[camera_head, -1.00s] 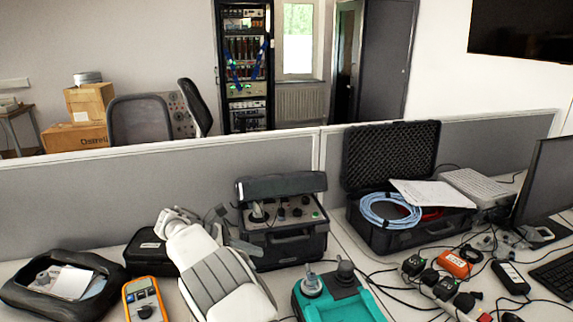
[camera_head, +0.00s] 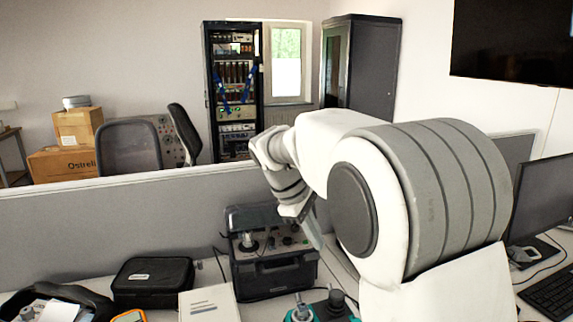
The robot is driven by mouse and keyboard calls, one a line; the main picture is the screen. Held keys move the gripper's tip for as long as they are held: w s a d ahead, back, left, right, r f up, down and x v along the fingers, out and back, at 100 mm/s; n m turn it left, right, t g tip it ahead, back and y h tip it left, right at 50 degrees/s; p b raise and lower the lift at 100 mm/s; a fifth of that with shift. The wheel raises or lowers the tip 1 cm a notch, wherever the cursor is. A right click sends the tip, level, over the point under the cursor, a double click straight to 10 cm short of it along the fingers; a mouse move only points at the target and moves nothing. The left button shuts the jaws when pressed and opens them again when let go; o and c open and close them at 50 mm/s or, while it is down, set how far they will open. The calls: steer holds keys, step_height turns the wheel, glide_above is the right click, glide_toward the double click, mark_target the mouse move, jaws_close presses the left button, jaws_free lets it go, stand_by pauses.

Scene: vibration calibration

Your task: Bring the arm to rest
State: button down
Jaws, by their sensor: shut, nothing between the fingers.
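My arm (camera_head: 460,200), white with grey ribbed bands, is raised and bent across the right half of the view. Its wrist points left and down. My gripper (camera_head: 314,234) is small at the end of the wrist, shut and seen partly, with nothing visible in it. It appears in front of or above the right side of an open black instrument case (camera_head: 275,278) with knobs and connectors on its panel. I cannot tell its exact height over the case.
A black zipped case (camera_head: 152,283), a white box or booklet (camera_head: 210,303) and a teal device (camera_head: 325,308) lie on the desk. A grey partition (camera_head: 120,215) runs behind. A monitor (camera_head: 545,195) and keyboard (camera_head: 550,295) stand at right. My arm hides the desk's middle right.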

steer(key=s+d+r+m+t+y+p, duration=0.1)
steer(key=s+d+r+m+y+p, duration=0.3)
steer(key=s, duration=0.9)
steer(key=s+d+m+t, duration=0.3)
steer(key=s+m, duration=0.4)
steer(key=s, duration=0.6)
steer(key=shift+s+d+r+m+y+b, duration=0.2)
steer(key=shift+s+d+m+y+b, duration=0.1)
steer(key=shift+d+m+y+b, duration=0.15)
steer(key=shift+a, duration=0.25)
